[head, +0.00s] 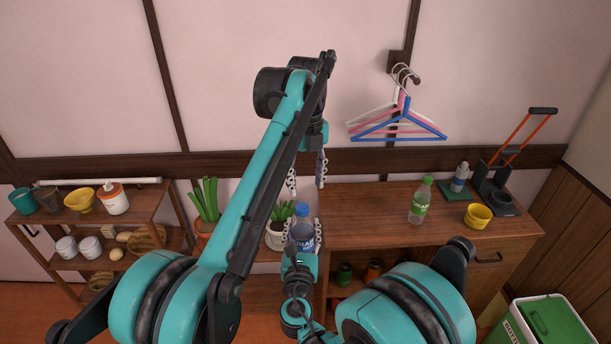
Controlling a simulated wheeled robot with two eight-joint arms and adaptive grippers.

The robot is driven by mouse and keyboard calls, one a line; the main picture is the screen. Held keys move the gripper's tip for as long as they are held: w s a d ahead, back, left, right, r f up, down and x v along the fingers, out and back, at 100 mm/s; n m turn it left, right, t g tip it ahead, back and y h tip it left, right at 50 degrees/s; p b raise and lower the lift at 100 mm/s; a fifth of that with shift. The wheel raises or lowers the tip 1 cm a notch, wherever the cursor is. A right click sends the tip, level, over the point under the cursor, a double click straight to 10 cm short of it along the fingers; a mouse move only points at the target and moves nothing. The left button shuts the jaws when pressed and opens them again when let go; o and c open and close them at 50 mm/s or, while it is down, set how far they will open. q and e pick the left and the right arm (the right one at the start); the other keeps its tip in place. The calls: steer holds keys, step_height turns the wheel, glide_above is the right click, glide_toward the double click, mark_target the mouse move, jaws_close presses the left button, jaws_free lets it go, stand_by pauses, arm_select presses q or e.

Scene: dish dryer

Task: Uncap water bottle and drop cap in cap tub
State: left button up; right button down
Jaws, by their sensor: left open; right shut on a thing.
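A clear water bottle (303,229) with a blue cap (302,209) and a blue label stands upright in my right gripper (303,236), which is shut on it from below. The bottle is at the left end of the wooden counter. My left gripper (306,187) points down just above the cap. Its two fingers are open and apart, with the wall showing between them. A small yellow tub (478,216) sits on the counter at the right; I cannot tell if it holds anything.
A green-capped bottle (419,203) stands on the counter (365,213), left of the yellow tub. A small bottle (459,179) and a dark stand (494,190) are behind the tub. Potted plants (278,233) are behind the held bottle. Clothes hangers (397,125) hang on the wall. A shelf (150,208) is at left.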

mark_target(307, 205)
arm_select(q)
step_height(307, 205, down, 6)
steer(key=shift+f, duration=0.25)
jaws_close()
steer(key=shift+d, duration=0.1)
